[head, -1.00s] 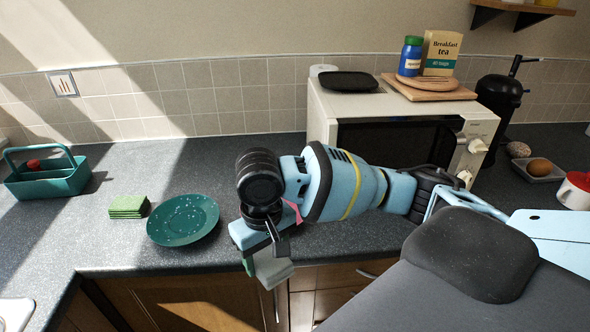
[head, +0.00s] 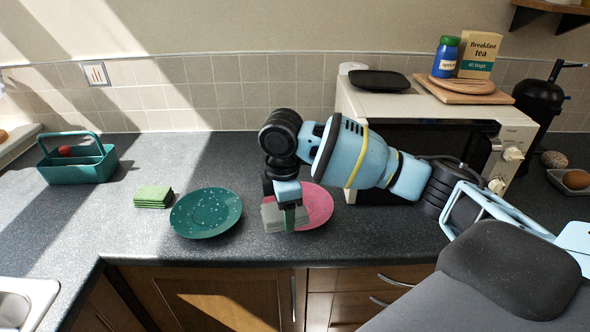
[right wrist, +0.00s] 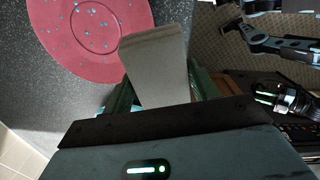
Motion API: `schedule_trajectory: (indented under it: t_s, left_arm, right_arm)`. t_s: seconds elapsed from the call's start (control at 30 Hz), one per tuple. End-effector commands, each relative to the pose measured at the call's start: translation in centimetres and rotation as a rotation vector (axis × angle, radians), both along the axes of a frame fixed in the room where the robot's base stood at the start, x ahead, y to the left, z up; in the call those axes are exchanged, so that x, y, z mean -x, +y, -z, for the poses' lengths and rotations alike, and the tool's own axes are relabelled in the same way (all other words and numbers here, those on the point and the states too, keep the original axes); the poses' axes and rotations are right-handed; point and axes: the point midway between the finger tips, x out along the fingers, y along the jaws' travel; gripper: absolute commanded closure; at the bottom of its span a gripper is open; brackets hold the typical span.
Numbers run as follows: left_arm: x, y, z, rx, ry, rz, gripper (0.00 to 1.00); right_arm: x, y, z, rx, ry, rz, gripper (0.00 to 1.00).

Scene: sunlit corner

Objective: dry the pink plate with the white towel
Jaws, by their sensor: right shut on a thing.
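The pink plate (head: 319,205) lies on the counter right of the teal plate, partly hidden behind my right gripper. The right wrist view shows its speckled face with bluish drops (right wrist: 88,30). My right gripper (head: 290,212) is shut on the white towel (head: 271,216), which looks pale grey in shade. The towel is at the pink plate's left front side. In the right wrist view the towel (right wrist: 156,68) sticks out from the fingers and overlaps the plate's rim in the picture; I cannot tell whether they touch. I do not make out my left gripper.
A teal speckled plate (head: 206,212) sits close to the left, with folded green cloths (head: 153,197) beyond it. A teal caddy (head: 78,163) stands at the back left. A microwave (head: 428,120) stands behind right. The counter's front edge is near.

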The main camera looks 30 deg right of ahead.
Motion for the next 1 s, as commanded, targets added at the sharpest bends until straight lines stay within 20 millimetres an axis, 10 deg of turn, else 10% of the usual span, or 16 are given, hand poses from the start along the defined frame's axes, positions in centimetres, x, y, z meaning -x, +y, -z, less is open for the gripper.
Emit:
schedule_trajectory:
  t_s: [1.0]
  left_arm:
    - [1.1,-0.2,1.2,0.004,0.032,0.0,0.64]
  right_arm:
    - [-8.5,-7.8,-1.5,-0.002,0.018,-1.549,0.6]
